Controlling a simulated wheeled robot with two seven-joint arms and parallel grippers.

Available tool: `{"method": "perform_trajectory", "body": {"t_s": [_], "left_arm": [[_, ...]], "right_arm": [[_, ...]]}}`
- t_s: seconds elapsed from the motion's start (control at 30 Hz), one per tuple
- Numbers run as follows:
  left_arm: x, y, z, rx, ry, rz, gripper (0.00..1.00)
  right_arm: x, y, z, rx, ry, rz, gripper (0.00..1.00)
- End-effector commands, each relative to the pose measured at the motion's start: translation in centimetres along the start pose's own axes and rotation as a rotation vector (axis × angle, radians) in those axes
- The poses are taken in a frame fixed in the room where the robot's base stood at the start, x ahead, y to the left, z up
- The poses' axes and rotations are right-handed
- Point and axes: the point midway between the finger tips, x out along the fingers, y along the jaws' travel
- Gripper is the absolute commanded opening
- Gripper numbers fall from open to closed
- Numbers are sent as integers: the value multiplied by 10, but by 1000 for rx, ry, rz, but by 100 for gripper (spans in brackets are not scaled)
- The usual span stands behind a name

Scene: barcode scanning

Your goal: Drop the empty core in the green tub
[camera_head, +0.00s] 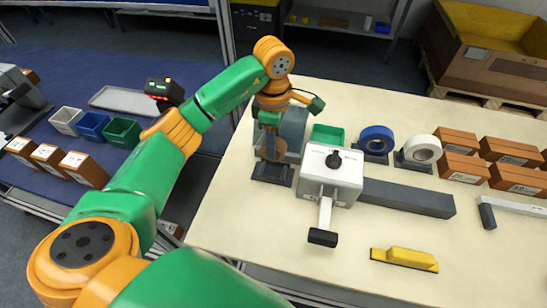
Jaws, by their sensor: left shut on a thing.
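A brownish piece (266,151) shows just below the wrist, perhaps the core, but I cannot tell for sure. A small green tub (328,135) stands just to the right, behind a white machine that hides part of it. My right gripper is not in view.
The white machine (332,172) has a lever toward the front. A blue roll (376,139), a white roll (422,149) and several brown boxes stand to the right. A yellow tool (404,258) lies in front. The left blue table holds another green bin (122,132).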

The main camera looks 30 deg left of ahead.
Motion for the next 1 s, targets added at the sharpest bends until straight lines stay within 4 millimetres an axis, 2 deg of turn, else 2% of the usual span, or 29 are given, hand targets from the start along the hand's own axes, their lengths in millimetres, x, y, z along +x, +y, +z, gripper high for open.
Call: {"method": "perform_trajectory", "body": {"t_s": [0.03, 0.1, 0.2, 0.57, 0.67, 1.0], "left_arm": [[-10, 1, 0, 1, -1, 6, 0], [-25, 1, 0, 1, 0, 4, 0], [-32, 0, 0, 1, 0, 1, 0], [-34, -2, 1, 45, 0, 0, 0], [-39, -7, 6, 219, 1, 2, 0], [-48, -56, 21, 1111, 3, 0, 0]], "right_arm": [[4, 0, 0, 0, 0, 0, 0], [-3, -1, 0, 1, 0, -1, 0], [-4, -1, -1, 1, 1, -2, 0], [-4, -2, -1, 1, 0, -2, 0], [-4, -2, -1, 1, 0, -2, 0], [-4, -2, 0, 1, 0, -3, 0]]}}
